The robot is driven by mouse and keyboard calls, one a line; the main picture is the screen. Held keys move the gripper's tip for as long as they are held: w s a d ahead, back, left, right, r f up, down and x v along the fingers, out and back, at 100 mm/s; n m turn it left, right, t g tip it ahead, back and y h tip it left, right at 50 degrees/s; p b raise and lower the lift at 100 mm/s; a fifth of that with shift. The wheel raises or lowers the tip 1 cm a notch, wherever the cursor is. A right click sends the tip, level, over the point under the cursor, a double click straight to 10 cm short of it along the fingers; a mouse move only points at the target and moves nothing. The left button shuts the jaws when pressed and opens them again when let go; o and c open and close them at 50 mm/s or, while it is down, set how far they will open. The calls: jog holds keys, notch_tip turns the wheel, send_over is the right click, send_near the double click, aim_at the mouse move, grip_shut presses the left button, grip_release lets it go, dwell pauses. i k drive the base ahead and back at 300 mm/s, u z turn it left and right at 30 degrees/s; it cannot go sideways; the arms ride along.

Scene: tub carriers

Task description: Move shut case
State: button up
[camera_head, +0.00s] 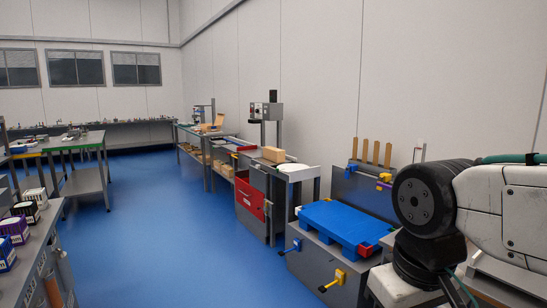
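No case shows plainly as such. A blue, flat, slab-like object (345,220) lies on a grey metal stand (318,262) right of the middle. It has a red block (367,250) at its near right corner. I cannot tell whether this is the shut case. My arm shows large at the right edge, black and white, close to the camera. My gripper is not in view.
Yellow and blue clamps (338,279) stick out from the stand's front. A machine with a red panel (250,198) stands behind it. A bench with small cartons (27,212) is at the left. The blue floor (170,240) between is clear.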

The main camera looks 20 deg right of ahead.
aim_at(275, 155)
jog(key=u, duration=0.3)
jog(key=i, duration=1.75)
jog(key=u, duration=0.35)
jog(key=i, duration=3.95)
jog(key=z, duration=1.3)
jog(key=i, duration=1.8)
jog(key=z, duration=1.1)
jog(key=i, duration=0.45)
jog(key=z, duration=0.1)
